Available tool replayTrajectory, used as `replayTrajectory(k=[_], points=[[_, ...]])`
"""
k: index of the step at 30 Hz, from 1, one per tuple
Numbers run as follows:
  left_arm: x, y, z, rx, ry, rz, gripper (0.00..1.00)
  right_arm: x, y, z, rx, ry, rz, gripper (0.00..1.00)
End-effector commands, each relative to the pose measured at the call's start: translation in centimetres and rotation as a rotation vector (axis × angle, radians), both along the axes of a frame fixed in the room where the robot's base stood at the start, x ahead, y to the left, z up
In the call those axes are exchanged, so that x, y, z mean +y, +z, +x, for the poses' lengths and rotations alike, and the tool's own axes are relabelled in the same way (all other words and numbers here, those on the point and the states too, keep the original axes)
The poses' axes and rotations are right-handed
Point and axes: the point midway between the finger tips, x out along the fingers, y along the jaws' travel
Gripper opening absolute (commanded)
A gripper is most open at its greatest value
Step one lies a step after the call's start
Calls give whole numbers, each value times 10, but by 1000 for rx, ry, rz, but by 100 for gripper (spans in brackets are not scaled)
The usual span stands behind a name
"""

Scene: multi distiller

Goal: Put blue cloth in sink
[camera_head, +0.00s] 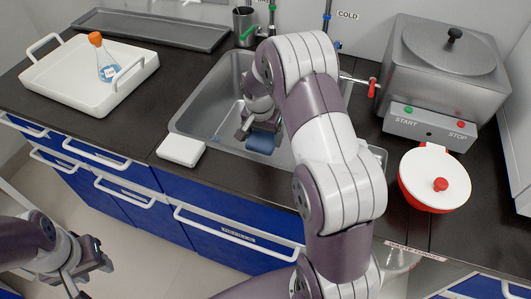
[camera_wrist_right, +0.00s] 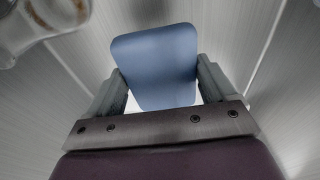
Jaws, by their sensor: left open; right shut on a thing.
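The sink (camera_head: 200,112) is a grey metal basin set in the dark counter, in the middle of the head view. My right gripper (camera_head: 258,131) is over the sink's basin and shut on the blue cloth (camera_head: 261,143). In the right wrist view the blue cloth (camera_wrist_right: 156,66) sits between both fingers of the right gripper (camera_wrist_right: 160,88), with metal sink walls around it. I cannot tell whether the cloth touches the basin floor. My right arm hides much of the sink. My left gripper (camera_head: 92,262) is open and empty, low at the left, in front of the blue cabinets.
A white tray (camera_head: 60,94) with an orange-capped flask (camera_head: 105,62) stands at the left. A white block (camera_head: 181,149) lies by the sink's front left edge. A metal distiller (camera_head: 440,75) and a red-and-white lidded pot (camera_head: 434,180) stand at the right. Taps are behind the sink.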

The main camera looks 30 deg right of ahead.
Motion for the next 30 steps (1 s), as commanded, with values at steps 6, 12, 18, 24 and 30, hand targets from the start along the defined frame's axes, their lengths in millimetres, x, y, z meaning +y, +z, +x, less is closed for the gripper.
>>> replayTrajectory(k=[6, 12, 18, 24, 30], points=[[0, -6, 0, 0, 0, 0, 43, 0, -34, 0, 0, 1, 0, 55], [0, -12, 0, 0, 0, 0, 43, 0, -65, 0, 0, 1, 0, 55], [0, -11, 0, 0, 0, 0, 43, 0, -65, 1, -1, 0, 0, 55], [0, -12, 0, 0, 0, 0, 43, 0, -67, 1, -1, 0, 0, 100], [0, -11, 0, 0, 0, 0, 43, 0, -66, 1, -2, 0, -1, 100]])
